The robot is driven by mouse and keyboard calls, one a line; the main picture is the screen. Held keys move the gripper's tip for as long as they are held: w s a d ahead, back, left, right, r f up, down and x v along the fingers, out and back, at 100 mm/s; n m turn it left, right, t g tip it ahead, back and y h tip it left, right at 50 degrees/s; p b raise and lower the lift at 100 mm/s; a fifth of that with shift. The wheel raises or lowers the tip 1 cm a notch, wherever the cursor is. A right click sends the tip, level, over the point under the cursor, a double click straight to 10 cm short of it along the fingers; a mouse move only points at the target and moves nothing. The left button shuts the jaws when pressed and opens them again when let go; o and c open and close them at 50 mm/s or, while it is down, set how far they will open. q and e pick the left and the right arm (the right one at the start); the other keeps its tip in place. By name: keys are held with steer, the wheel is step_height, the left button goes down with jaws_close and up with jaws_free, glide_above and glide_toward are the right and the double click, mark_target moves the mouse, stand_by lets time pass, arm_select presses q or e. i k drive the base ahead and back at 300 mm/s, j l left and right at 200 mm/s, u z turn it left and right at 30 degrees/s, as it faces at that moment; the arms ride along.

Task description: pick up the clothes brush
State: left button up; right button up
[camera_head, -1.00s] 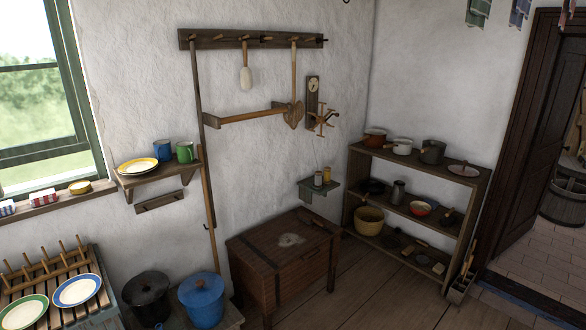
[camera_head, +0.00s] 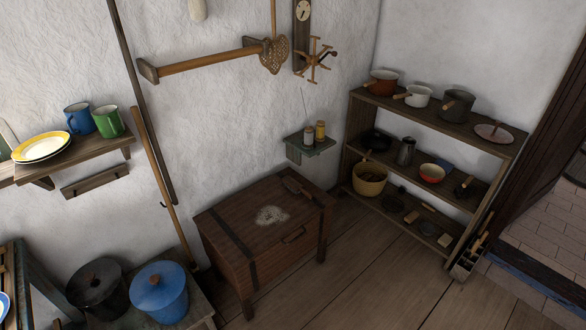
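A brown, long-handled object that looks like a brush (camera_head: 297,187) lies on the lid of the wooden chest (camera_head: 225,212), near its back right. I cannot tell for sure that it is the clothes brush. Smaller brush-like pieces (camera_head: 411,216) lie on the bottom board of the shelf rack, too small to tell apart. Neither of my grippers is in view.
The shelf rack (camera_head: 436,122) with pots and bowls stands right of the chest. Blue (camera_head: 159,300) and black (camera_head: 97,296) lidded pots stand at lower left. A small wall shelf (camera_head: 312,147) holds two small jars. The plank floor (camera_head: 370,280) in front is clear.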

mark_target(292, 184)
steer(key=i+l+u, duration=0.1)
steer(key=i+l, duration=0.25)
steer(key=i, duration=0.25)
steer(key=i+l, duration=0.45)
steer(key=i, duration=0.15)
steer(key=i+l+u, duration=0.1)
steer(key=i+l, duration=0.85)
steer(key=l, duration=0.2)
steer(key=i+l, duration=0.15)
steer(key=l, duration=0.25)
